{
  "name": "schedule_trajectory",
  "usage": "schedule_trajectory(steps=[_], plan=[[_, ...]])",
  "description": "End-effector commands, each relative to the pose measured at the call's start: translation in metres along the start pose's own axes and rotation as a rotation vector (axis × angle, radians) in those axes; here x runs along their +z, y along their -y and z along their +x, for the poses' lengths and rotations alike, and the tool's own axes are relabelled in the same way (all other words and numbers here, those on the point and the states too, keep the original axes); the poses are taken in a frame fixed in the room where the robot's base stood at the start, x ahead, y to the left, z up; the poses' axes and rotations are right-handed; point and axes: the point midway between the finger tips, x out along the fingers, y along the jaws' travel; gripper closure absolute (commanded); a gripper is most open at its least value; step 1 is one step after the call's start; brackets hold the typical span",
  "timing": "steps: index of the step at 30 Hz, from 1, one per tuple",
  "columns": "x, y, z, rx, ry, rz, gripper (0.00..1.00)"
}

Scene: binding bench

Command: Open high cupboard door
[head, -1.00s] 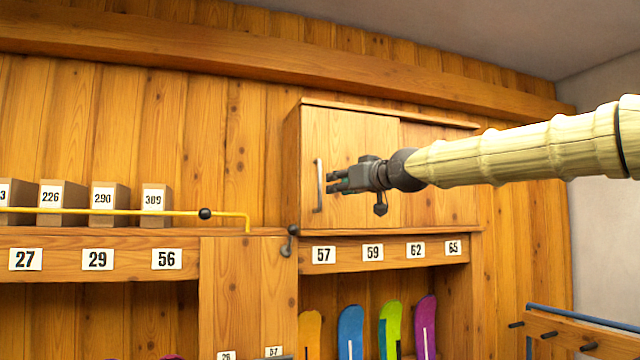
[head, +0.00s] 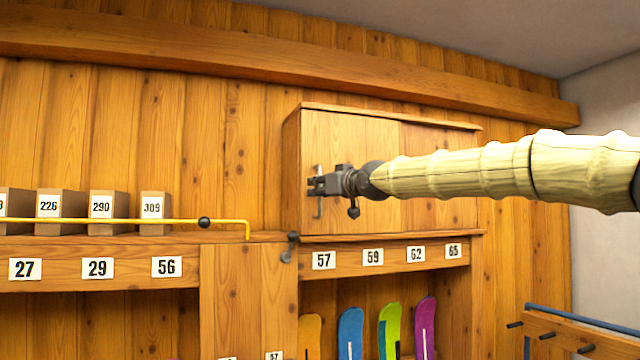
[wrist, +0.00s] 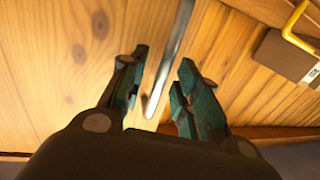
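The high cupboard (head: 292,170) hangs on the plank wall, and its left door (head: 360,130) looks shut. The door's upright metal bar handle (head: 318,212) is near the door's left edge. My gripper (head: 314,186) is at the handle in the head view and hides its middle. In the wrist view the handle (wrist: 172,55) runs between the two spread fingers of my gripper (wrist: 160,85), with a gap visible on each side near its lower end. Whether a finger touches it cannot be told.
A yellow rail (head: 120,221) runs in front of several numbered boxes (head: 110,212) on the left shelf. A dark hook (head: 290,247) sits below the cupboard's left corner. Coloured boards (head: 350,335) stand in the rack below. A peg rack (head: 570,335) is at lower right.

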Motion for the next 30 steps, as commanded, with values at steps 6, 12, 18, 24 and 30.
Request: schedule_trajectory(steps=[6,12,18,24,30], plan=[[0.0000,-0.0005,0.0078,0.000,0.000,0.001,0.68],[0.0004,-0.0003,0.0081,0.000,0.000,0.001,0.68],[0.0004,-0.0003,0.0080,0.000,0.000,0.001,0.96],[0.0003,-0.0005,0.0080,0.000,0.000,0.001,1.00],[-0.0001,-0.0058,0.0055,0.004,0.000,0.001,1.00]])
